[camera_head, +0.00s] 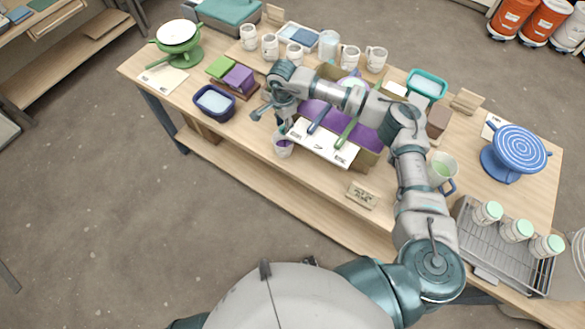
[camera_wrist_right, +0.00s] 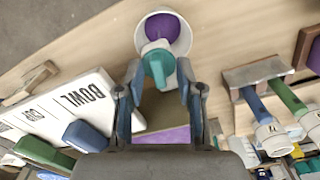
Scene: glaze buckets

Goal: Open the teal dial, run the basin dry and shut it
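The teal dial (camera_wrist_right: 158,66) shows in the wrist view, between the two fingers of my right gripper (camera_wrist_right: 160,78). The fingers look apart, with narrow gaps beside the dial; contact is not clear. In the head view my right gripper (camera_head: 272,106) is at the left end of the basin (camera_head: 369,158), a tan box with purple glaze (camera_head: 318,112) in it. A white bucket (camera_head: 283,147) hangs or stands just below the gripper. In the wrist view the bucket (camera_wrist_right: 140,38) is beyond the dial, with purple inside. My left gripper is not in view.
A white lettered board (camera_head: 312,145) lies in front of the basin, with blue and green handles near it. Several mugs (camera_head: 270,47) stand at the back. A blue tub (camera_head: 214,103) is left, a blue turntable (camera_head: 518,150) right. A wire rack (camera_head: 500,255) holds jars.

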